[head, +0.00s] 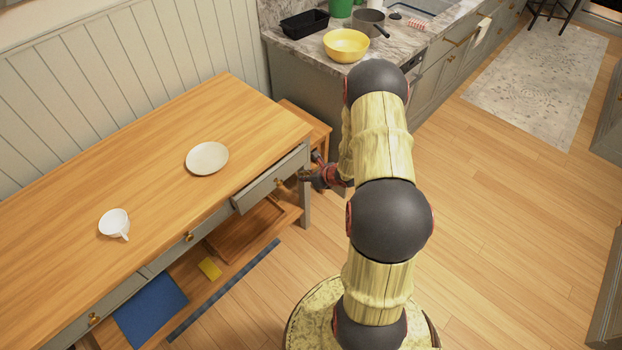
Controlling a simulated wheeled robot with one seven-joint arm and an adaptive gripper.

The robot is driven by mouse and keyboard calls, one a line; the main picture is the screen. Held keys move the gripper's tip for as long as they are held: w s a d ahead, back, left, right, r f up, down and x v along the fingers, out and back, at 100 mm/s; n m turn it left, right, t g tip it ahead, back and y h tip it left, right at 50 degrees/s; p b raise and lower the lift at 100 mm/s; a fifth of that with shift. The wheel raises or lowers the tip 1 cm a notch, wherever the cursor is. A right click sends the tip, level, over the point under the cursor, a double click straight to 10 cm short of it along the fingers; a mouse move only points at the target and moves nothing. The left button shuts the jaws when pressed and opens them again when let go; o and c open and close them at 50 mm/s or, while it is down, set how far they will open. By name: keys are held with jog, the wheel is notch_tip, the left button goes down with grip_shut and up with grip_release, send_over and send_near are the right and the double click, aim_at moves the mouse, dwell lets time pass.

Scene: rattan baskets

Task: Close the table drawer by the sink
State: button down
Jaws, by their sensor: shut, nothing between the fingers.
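The table drawer (268,183) is at the right end of the wooden table (120,150), the end nearer the sink. It stands out a little from the table front, so it is partly open. A brass knob shows on its front, close to my gripper. My gripper (303,175) is shut and empty at the right part of the drawer front. I cannot tell whether it touches the drawer. The sink (428,6) is set in the stone counter at the top right. My arm hides part of the counter front.
A white plate (207,158) and a white cup (114,223) stand on the table. A lower shelf holds a wooden tray (248,230) and a blue item (150,308). A yellow bowl (346,45) is on the counter.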

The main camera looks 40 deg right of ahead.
aim_at(290, 164)
jog(key=shift+w+a+r, duration=0.1)
jog(key=shift+w+r, duration=0.05)
jog(key=shift+w, duration=1.65)
jog(key=w, duration=0.1)
jog(key=w+b, duration=0.1)
jog(key=w, duration=0.2)
jog(key=shift+w+a, duration=0.25)
jog(key=shift+w, duration=0.05)
jog(key=shift+w+r, duration=0.1)
jog(key=shift+w, duration=0.05)
jog(key=shift+d, duration=0.1)
